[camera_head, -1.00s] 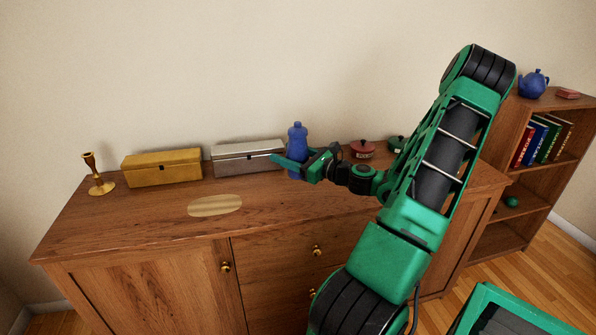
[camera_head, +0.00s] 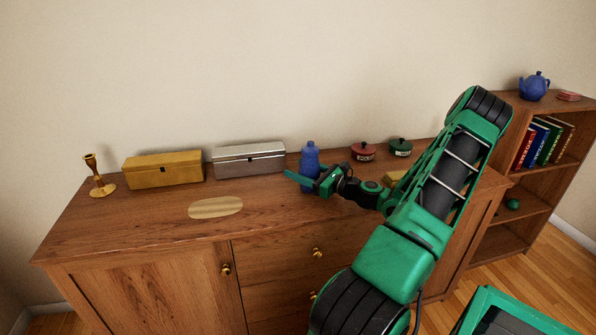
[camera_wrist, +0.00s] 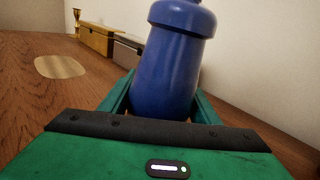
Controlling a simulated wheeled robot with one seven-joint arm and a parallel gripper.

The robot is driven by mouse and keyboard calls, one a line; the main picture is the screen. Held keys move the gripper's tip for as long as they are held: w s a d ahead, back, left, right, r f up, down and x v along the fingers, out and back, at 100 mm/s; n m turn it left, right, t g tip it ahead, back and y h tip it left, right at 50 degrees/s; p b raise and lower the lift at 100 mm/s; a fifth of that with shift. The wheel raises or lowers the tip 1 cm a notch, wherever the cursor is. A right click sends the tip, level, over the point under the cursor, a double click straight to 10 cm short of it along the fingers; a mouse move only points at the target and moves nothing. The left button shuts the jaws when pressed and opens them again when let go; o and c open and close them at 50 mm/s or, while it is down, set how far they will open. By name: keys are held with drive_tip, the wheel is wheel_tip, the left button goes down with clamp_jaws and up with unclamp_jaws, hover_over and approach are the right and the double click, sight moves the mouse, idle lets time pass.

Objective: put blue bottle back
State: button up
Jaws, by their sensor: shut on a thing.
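The blue bottle (camera_head: 309,155) is upright over the right part of the sideboard top, just right of the silver box. My gripper (camera_head: 305,180) is shut on its lower part, with a finger showing on its left. In the wrist view the blue bottle (camera_wrist: 175,60) stands between the two green fingers (camera_wrist: 160,105), its top cut off by the frame. The gripper hides the bottle's base, so I cannot tell whether it touches the wood. An oval light wooden patch (camera_head: 215,207) lies on the sideboard top at the front left, empty.
The sideboard top (camera_head: 130,222) also carries a brass candlestick (camera_head: 97,177), a gold box (camera_head: 163,169), a silver box (camera_head: 249,159), a red pot (camera_head: 363,152) and a green pot (camera_head: 401,147). A yellow thing (camera_head: 394,178) is partly behind my arm. A bookshelf (camera_head: 492,180) stands at right.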

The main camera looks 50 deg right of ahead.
sight(319, 176)
drive_tip(key=o, duration=1.4)
drive_tip(key=shift+f, duration=0.1)
drive_tip(key=shift+c, duration=0.2)
drive_tip(key=shift+s, duration=0.25)
drive_tip(key=s, duration=0.3)
drive_tip(key=s+d, duration=0.1)
drive_tip(key=s, duration=0.7)
drive_tip(key=shift+s+d, duration=0.2)
drive_tip(key=shift+d, duration=0.2)
